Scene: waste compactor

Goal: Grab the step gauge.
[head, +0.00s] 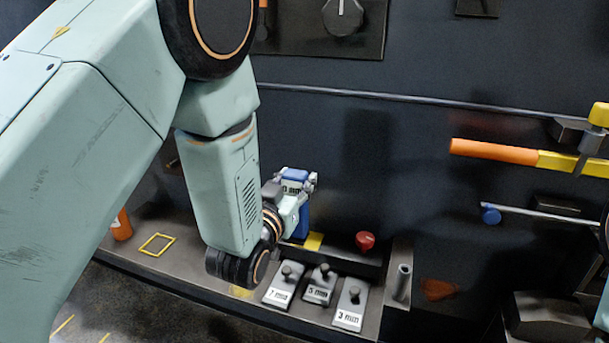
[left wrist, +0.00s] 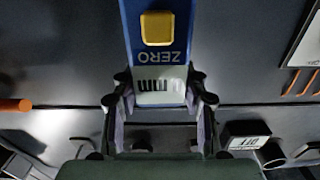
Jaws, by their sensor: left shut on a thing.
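The step gauge (left wrist: 160,35) is a blue device with a yellow button, the word ZERO and a pale end with a small striped display. It shows upside down in the left wrist view. My left gripper (left wrist: 160,105) is shut on its pale end, with one finger on each side. In the head view, the blue gauge (head: 303,222) shows behind my left gripper (head: 294,192), above the shelf at the wall and partly hidden by the gripper. I cannot tell whether its lower end touches the shelf. My right gripper is not in view.
Blocks marked 7 mm (head: 280,291), 5 mm (head: 319,290) and 3 mm (head: 350,310), each with a knob, sit on the shelf (head: 190,262). A red knob (head: 365,241) is behind them. An orange-handled tool (head: 495,151) and a blue-tipped rod (head: 491,214) are at right.

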